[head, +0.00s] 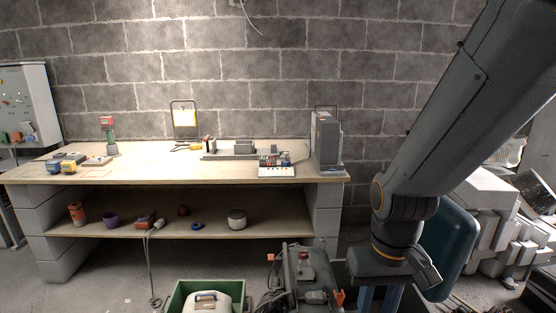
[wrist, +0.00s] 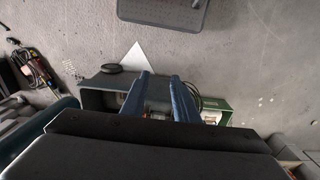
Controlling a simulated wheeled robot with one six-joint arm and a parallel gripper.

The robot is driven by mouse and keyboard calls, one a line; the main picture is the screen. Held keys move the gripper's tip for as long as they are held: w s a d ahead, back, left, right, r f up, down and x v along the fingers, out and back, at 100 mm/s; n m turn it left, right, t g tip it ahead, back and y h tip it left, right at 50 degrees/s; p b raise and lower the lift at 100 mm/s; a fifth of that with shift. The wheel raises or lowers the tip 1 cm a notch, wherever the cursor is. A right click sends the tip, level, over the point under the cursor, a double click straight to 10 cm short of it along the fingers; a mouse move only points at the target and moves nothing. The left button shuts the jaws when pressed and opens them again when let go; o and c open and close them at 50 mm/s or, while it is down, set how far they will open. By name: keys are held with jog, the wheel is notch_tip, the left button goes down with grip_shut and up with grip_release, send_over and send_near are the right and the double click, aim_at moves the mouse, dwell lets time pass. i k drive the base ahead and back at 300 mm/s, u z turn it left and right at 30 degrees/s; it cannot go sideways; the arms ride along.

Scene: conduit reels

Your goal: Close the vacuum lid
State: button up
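My gripper (head: 378,298) hangs low at the right of centre in the head view, with its fingers pointing down. In the wrist view its two blue fingers (wrist: 161,97) stand apart, with nothing seen clasped between them. A dark teal open-topped box (wrist: 98,97) lies below and beyond the fingers and looks like the vacuum body. A rounded teal panel (head: 452,248) stands upright beside my wrist in the head view and looks like the raised lid. My arm hides part of it. I cannot tell whether the fingers touch the box or the lid.
A dark machine with hoses (head: 303,270) stands on the floor left of my gripper. A green crate (head: 172,300) holding a white item is farther left. A workbench (head: 150,178) with tools is behind. Pale grey blocks (head: 485,210) stand at right. Loose cables (wrist: 35,68) show in the wrist view.

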aim_at(449, 237)
jog(key=z, duration=2.6)
jog(key=i, duration=3)
jog(key=u, duration=3.65)
